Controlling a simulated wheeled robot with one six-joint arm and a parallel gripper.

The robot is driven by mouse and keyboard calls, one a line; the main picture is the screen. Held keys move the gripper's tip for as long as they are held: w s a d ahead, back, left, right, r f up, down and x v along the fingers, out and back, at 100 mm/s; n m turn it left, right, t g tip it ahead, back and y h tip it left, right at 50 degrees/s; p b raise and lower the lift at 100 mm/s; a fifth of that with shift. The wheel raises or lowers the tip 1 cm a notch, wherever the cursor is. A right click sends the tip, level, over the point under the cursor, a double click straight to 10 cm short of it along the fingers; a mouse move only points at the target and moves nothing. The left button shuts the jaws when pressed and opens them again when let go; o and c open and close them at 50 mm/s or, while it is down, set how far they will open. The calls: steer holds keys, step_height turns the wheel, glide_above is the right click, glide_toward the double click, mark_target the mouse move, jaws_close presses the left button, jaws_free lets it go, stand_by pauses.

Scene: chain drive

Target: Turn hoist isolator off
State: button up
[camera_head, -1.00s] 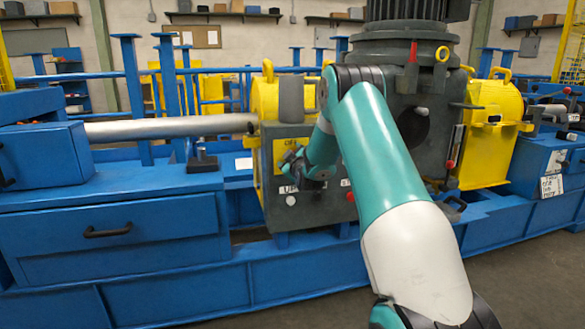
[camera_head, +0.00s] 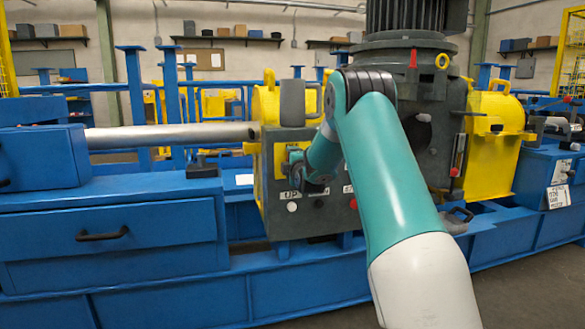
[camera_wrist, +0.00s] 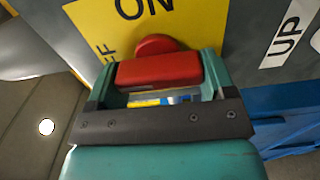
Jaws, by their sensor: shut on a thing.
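The hoist isolator has a red handle (camera_wrist: 160,70) on a yellow plate (camera_wrist: 90,20) in the wrist view. The plate reads "ON" above the handle, and part of a second word shows at the left. A round red part (camera_wrist: 156,44) shows behind the handle bar. My gripper (camera_wrist: 158,78) is shut on the handle, with a teal finger at each end of the bar. In the head view my gripper (camera_head: 304,172) is at the front of the dark control box (camera_head: 335,212), partly covering the yellow plate (camera_head: 282,158). I cannot tell which mark the handle points to.
A label reading "UP" (camera_wrist: 284,42) is right of the plate. A white button (camera_head: 292,207) and a red button (camera_head: 353,204) sit low on the box. A dark motor housing (camera_head: 440,110) stands close to my arm. Blue benches (camera_head: 110,235) run along the front.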

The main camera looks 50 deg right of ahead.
steer(key=shift+a+n, duration=0.1)
steer(key=shift+n, duration=0.2)
steer(key=o, duration=0.9)
steer(key=v, duration=1.7)
steer(key=shift+s+b, duration=0.2)
steer(key=shift+b, duration=0.15)
